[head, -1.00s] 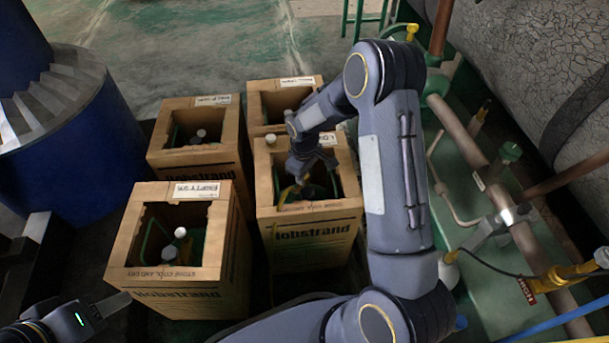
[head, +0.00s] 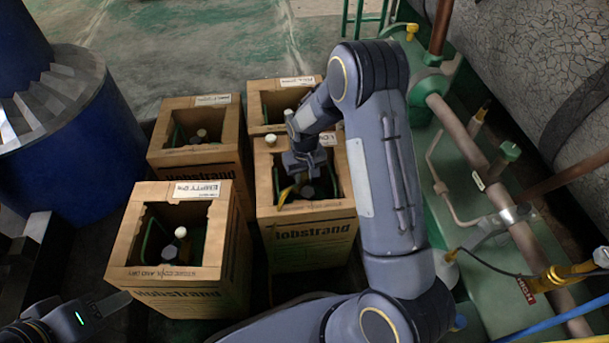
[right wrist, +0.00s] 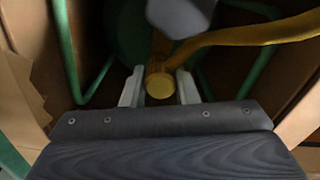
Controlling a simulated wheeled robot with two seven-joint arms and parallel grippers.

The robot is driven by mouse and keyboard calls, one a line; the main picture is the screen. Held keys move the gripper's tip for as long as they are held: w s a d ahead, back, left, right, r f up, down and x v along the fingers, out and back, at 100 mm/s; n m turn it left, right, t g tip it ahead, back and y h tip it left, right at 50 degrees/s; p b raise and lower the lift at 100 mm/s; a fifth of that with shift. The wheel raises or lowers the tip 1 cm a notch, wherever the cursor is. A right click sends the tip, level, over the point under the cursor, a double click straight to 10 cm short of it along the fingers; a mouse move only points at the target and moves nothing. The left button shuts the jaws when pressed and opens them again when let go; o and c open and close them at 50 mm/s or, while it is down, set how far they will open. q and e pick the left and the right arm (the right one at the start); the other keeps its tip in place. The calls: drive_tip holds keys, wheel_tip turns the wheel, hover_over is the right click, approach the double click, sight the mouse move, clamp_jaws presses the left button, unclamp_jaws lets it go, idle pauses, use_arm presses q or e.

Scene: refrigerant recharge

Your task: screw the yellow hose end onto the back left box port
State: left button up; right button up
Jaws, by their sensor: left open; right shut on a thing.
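My right gripper (head: 303,168) is at the opening of the front right box (head: 307,243). It is shut on the yellow hose end (right wrist: 160,86), which sits between the pale fingertips in the right wrist view. Yellow hose (head: 287,194) shows below the gripper in the head view. The back left box (head: 197,157) stands open, with a grey port or cap (head: 201,133) inside; no gripper is at it. Its thread is too small to make out. My left gripper (head: 82,306) is open and empty at the lower left, beside the front left box (head: 190,303).
A back right box (head: 257,96) stands behind the front right one. A blue drum (head: 85,160) is at the left. Green pipework (head: 480,225) and a large grey tank (head: 545,65) are at the right. Open floor (head: 170,40) lies behind the boxes.

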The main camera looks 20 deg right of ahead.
drive_tip(key=shift+m, duration=1.2)
drive_tip(key=shift+f+m, duration=0.1)
drive_tip(key=shift+m, duration=0.7)
drive_tip(key=shift+p, duration=0.3)
drive_tip(key=shift+a+m, duration=0.1)
drive_tip(key=shift+m, duration=0.4)
drive_tip(key=o, duration=0.5)
drive_tip(key=shift+m+p, duration=0.3)
drive_tip(key=shift+m, duration=0.3)
drive_tip(key=o, duration=0.5)
